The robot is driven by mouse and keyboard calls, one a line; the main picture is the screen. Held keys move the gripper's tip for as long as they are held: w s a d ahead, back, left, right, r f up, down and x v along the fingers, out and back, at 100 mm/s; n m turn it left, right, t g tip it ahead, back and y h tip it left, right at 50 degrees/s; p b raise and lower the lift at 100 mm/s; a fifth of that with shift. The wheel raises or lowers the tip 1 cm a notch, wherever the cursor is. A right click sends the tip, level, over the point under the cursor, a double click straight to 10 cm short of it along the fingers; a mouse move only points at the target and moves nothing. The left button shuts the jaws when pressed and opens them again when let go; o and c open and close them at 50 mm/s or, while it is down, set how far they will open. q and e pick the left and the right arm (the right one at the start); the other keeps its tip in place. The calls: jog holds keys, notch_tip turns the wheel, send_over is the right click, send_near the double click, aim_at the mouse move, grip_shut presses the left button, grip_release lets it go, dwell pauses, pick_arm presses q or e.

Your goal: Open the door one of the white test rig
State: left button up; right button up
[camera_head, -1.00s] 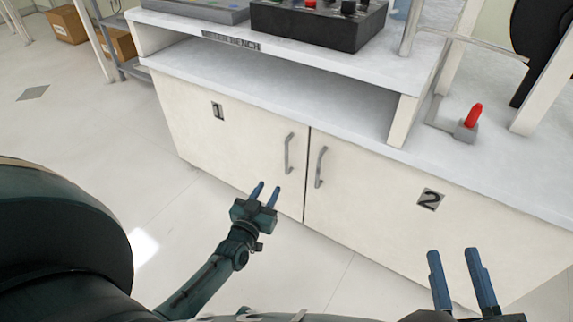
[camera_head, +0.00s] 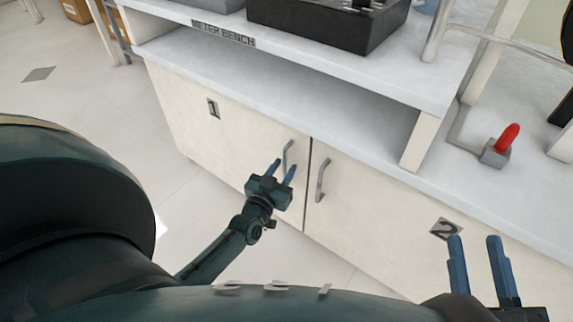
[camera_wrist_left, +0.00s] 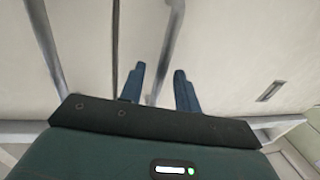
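Door one (camera_head: 215,135) of the white test rig is a flat cream panel marked 1, shut flush against door two. Its grey bar handle (camera_head: 287,150) stands upright near the door's right edge. My left gripper (camera_head: 281,167) is open at that handle. In the left wrist view the handle (camera_wrist_left: 168,50) runs between the two blue fingers (camera_wrist_left: 159,72), which are apart; I cannot tell whether either touches it. My right gripper (camera_head: 475,239) is open and empty in front of door two.
Door two (camera_head: 370,215), with its own handle (camera_head: 321,180) and a 2 label (camera_head: 445,229), is close on the right. The bench top above overhangs a shelf and carries a black control box (camera_head: 330,25). A red-handled switch (camera_head: 500,145) is at right. Floor is clear at left.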

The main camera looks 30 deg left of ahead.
pick_arm(q)
jog(key=shift+s, duration=0.1)
grip_shut()
dwell(0.5)
